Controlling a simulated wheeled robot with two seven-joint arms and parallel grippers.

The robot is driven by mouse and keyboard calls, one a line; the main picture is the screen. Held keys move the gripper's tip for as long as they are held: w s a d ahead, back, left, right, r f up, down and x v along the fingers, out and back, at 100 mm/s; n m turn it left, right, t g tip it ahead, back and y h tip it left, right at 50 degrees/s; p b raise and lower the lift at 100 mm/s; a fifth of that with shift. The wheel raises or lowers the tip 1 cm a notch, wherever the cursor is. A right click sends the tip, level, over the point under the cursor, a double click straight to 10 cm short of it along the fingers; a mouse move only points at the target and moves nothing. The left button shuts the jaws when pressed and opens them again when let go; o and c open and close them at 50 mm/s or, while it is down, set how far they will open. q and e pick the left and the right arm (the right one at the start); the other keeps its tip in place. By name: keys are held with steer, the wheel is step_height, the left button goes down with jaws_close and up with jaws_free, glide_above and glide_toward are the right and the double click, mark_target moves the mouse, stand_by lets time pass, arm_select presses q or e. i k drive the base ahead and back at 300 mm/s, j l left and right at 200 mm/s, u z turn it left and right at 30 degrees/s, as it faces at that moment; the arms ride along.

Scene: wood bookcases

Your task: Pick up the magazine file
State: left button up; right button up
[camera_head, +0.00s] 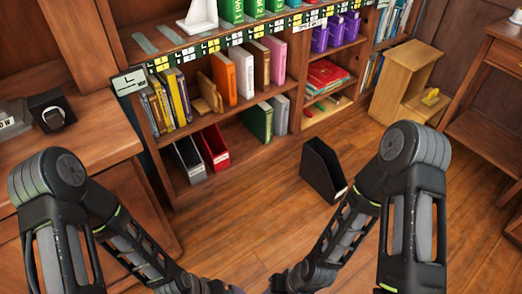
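A black magazine file (322,168) stands on the wooden floor in front of the bookcase, right of the middle of the head view. Its open top slopes down to the right. A red magazine file (213,147) and a dark grey magazine file (189,160) stand side by side on the bookcase's bottom level at the left. My two arms reach in from the left and right and run down to the bottom edge. My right forearm passes close in front of the black file in the picture.
A bookcase (205,116) with rows of books spans the back. A wooden step stool (405,83) holding a small yellow object (430,97) stands at the right. A wooden desk (85,135) is at the left and a side table (485,75) at the far right. Floor (250,195) between is clear.

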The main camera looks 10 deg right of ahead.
mark_target(321, 166)
steer(key=z, duration=1.45)
steer(key=i, duration=1.7)
